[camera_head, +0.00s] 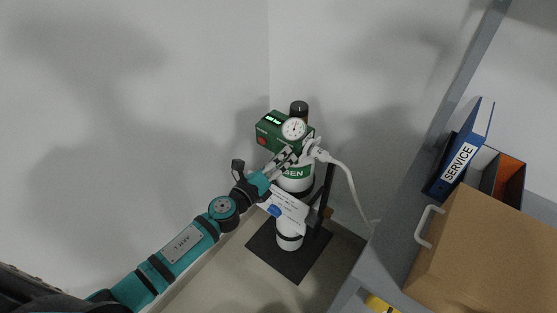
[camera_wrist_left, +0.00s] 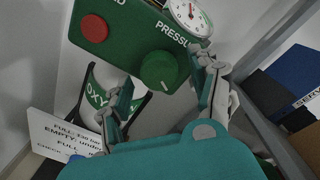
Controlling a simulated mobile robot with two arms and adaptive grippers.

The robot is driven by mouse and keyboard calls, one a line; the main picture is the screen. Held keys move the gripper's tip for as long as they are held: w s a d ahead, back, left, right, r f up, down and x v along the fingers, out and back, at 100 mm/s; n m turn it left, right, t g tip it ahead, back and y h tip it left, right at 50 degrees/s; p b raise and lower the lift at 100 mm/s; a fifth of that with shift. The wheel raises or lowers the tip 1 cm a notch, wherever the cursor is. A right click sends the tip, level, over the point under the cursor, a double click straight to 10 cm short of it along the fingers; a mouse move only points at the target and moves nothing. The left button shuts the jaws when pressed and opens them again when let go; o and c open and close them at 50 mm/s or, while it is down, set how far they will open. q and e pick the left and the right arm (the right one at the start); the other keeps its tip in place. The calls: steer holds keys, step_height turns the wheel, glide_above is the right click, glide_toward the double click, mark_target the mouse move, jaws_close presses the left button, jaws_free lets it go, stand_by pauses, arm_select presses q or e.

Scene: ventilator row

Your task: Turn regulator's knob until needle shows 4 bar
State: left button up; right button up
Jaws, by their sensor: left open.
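The green regulator box (camera_head: 270,130) sits at the top of an oxygen cylinder (camera_head: 297,172) in the corner. Its round white gauge (camera_head: 294,129) is also partly visible in the left wrist view (camera_wrist_left: 190,14), cut by the top edge; the needle's reading is too small to tell. The green knob (camera_wrist_left: 158,70) with a white mark is on the box's front, below the gauge. My left gripper (camera_head: 297,154) is open in front of the box. In the left wrist view its fingers (camera_wrist_left: 162,92) stand on either side of the knob, and I cannot tell whether they touch it. My right gripper is not in view.
A red button (camera_wrist_left: 94,28) is left of the knob. A white hose (camera_head: 346,178) hangs right of the cylinder. A printed sign (camera_head: 287,205) is below my gripper. A shelf at right holds a cardboard box (camera_head: 480,250) and a blue SERVICE binder (camera_head: 462,158).

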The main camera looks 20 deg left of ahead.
arm_select(q)
steer(key=v, duration=1.2)
